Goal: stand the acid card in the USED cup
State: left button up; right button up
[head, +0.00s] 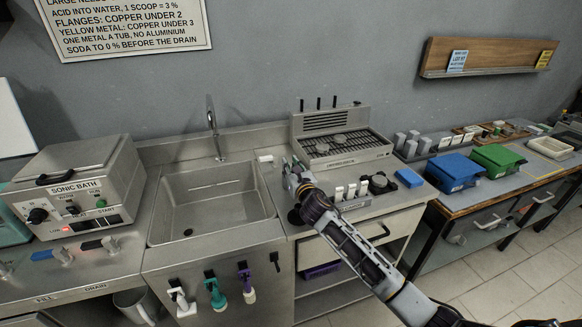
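My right gripper (290,166) is over the counter strip between the sink and the burner unit, its arm coming in from the lower right. It is small and seen from behind, so I cannot tell whether its fingers are open or shut, or whether they hold anything. A light blue card (457,61) and a yellow card (544,59) stand on the wooden wall shelf (490,56) at upper right. Their print is too small to read, so I cannot tell which is the acid card. I cannot make out a cup marked USED. My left gripper is not in view.
The steel sink (215,203) with its tall tap (213,125) is left of my gripper. The sonic bath (77,187) stands at far left. The burner unit (341,140) is behind right. Blue (454,171) and green (498,157) tubs sit on the right bench.

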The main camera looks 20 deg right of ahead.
jog(key=shift+o, duration=0.5)
jog(key=shift+r, duration=5)
jog(key=shift+f, duration=0.1)
